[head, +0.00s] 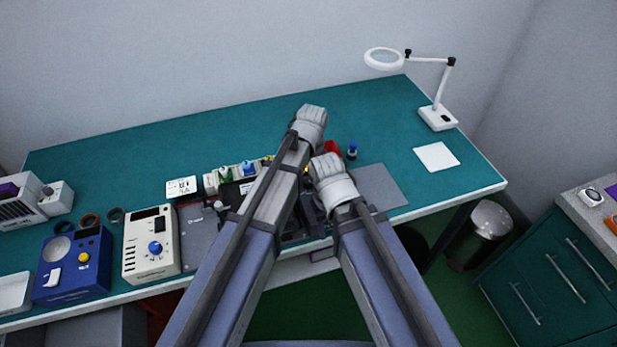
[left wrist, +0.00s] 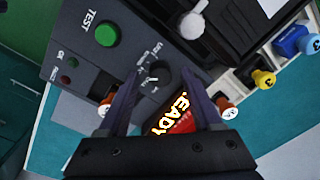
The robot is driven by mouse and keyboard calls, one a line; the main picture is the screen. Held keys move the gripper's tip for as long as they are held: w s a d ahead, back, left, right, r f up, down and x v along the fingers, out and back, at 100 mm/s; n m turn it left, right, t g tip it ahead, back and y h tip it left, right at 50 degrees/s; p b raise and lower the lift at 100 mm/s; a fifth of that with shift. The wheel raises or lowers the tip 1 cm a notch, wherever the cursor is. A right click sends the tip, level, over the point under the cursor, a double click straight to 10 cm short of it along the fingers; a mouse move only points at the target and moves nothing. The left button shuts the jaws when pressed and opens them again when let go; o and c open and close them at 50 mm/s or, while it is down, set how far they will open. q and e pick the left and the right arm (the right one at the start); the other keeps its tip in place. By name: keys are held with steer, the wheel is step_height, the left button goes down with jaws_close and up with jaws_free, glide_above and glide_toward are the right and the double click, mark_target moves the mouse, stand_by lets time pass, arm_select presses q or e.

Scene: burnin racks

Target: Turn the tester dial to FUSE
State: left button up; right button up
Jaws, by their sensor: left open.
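The tester (left wrist: 125,40) is a dark grey panel in the left wrist view, turned at an angle. It has a green button marked TEST (left wrist: 106,34) and a lit display (left wrist: 180,118) reading "EADY", its first letter hidden. The small dark dial (left wrist: 154,75) has a pale mark and small lettering around it. I cannot read its setting. My left gripper (left wrist: 160,82) is open, its two fingers on either side of the dial in the picture. Contact cannot be made out. In the head view my arms hide most of the tester, and neither gripper's fingers show clearly.
A cream meter with a blue knob (head: 155,248) and a blue box with a yellow knob (head: 83,257) stand to the left. A magnifier lamp (head: 437,117) stands at the back right. The teal table's back (head: 200,140) is clear.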

arm_select(q)
steer(key=shift+s+d+r+p, duration=0.1)
steer(key=shift+d+r+p, duration=0.05)
steer(key=shift+r+p, duration=3.65)
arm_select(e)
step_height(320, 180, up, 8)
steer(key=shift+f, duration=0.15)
arm_select(q)
steer(key=shift+s, duration=0.1)
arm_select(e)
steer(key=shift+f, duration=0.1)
